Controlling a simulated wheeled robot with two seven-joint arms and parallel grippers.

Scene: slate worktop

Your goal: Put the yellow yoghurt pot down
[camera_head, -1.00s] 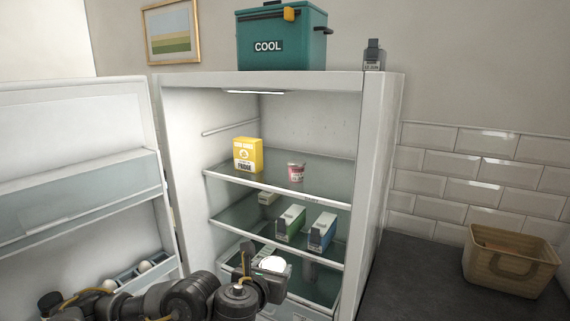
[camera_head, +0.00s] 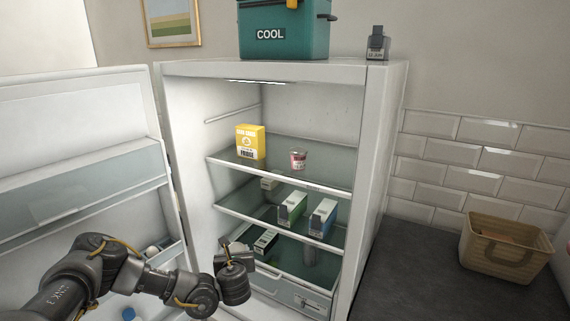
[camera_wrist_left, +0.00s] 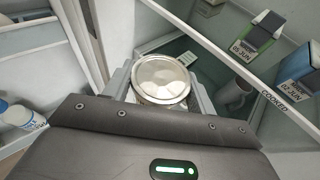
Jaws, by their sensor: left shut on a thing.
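My left gripper (camera_head: 236,252) is at the lower front of the open fridge (camera_head: 372,150), in front of its lower shelves. In the left wrist view it is shut on a round pot with a silver foil lid (camera_wrist_left: 161,80), lid facing the camera. The pot's side and its colour are hidden by the gripper, so I cannot tell that it is yellow. No pot shows clearly in the gripper in the head view. A red and white pot (camera_head: 298,159) stands on the upper shelf (camera_head: 325,173). My right gripper is not in view.
A yellow box (camera_head: 250,143) stands on the upper shelf. Green (camera_head: 291,211) and blue (camera_head: 322,218) cartons stand on the shelf below. The open door (camera_head: 75,150) is at left. A basket (camera_head: 505,248) stands on the worktop (camera_head: 425,275).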

